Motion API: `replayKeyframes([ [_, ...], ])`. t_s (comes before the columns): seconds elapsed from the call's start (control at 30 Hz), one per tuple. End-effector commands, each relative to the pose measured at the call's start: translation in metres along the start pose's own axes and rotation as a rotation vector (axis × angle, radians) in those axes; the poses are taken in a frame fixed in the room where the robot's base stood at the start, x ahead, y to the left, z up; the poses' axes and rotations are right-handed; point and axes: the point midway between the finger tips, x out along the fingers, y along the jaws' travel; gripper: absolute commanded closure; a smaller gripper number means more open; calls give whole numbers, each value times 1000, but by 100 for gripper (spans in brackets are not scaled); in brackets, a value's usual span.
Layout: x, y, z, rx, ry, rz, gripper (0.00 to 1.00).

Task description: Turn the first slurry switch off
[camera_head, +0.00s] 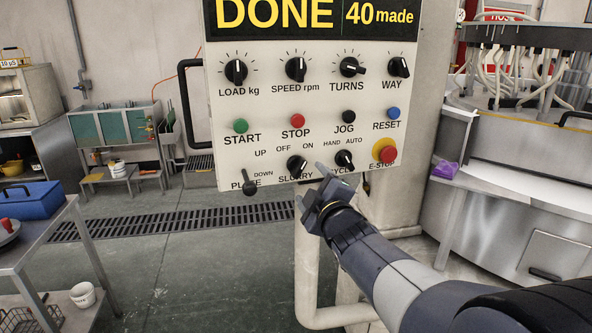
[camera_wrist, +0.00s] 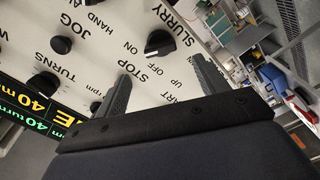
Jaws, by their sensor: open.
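The slurry switch (camera_head: 297,165) is a black rotary knob low on the white control panel (camera_head: 225,105), above the word SLURRY. Its pale pointer mark leans up and right, toward ON, with OFF to the left. In the wrist view the slurry switch (camera_wrist: 158,43) shows beyond the fingers, its pale mark on the side of the ON label. My gripper (camera_head: 313,187) is just below and right of the switch in the head view, partly over the SLURRY and CYCLE labels. My gripper (camera_wrist: 161,86) is open, with nothing between its fingers and the switch apart from them.
The cycle knob (camera_head: 344,160) and red E-STOP button (camera_head: 388,155) are close on the right. Stop (camera_head: 297,121) and jog (camera_head: 348,117) buttons sit above. A steel table (camera_head: 75,225) stands far left; the floor between is open.

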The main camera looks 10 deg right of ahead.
Motion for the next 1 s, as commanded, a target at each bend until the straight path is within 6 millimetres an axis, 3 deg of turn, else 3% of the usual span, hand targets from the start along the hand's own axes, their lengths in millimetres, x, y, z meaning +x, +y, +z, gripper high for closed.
replayKeyframes([
  [0.3, 52, 0, 0, 2, -1, -3, 31],
  [0.5, 74, 0, 0, 2, -1, -3, 31],
  [0.93, 82, -1, 0, 3, -1, -1, 31],
  [1.0, 82, -1, 0, 2, -1, -1, 35],
])
